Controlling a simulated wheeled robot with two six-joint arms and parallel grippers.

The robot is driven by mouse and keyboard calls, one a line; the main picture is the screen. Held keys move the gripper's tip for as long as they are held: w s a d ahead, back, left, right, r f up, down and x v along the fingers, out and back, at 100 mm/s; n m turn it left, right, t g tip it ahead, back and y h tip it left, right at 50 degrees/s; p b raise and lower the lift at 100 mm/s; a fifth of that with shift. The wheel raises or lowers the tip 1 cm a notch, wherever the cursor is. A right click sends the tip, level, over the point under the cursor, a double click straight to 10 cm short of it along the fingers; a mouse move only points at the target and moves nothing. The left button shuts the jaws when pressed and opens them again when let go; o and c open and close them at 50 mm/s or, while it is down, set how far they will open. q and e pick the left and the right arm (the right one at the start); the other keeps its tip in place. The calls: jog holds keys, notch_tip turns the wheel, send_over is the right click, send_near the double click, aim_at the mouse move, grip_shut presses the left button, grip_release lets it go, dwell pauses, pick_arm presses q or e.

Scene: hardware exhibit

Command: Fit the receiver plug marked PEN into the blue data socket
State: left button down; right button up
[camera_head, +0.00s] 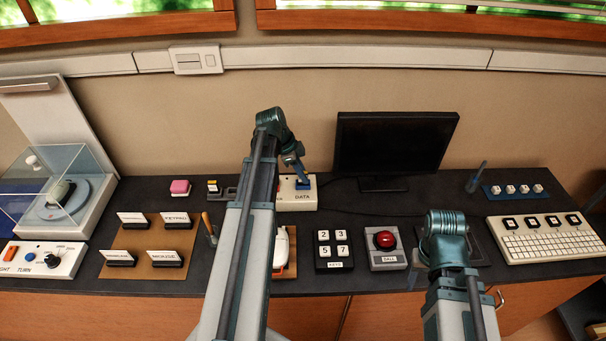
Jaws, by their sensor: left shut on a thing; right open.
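The white socket box (296,204) stands at the back of the counter, lettered DATA on its front. Its blue data socket (303,186) is on top at the right. My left gripper (300,178) reaches down from above, right over the blue socket. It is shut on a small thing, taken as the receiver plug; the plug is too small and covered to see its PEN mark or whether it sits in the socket. My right gripper (446,254) is open above the counter's front right, its fingertips largely hidden by its own wrist.
A black monitor (395,145) stands behind right of the box. A keypad (333,250) and a red-button box (387,247) are in front.

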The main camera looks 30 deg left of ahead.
pick_arm(q)
jog(key=shift+f, duration=0.15)
jog(key=shift+c, duration=1.3)
grip_release()
jog(key=shift+r+p, duration=3.45)
jog(key=shift+r, duration=0.15)
jog(key=shift+d+f, duration=0.1)
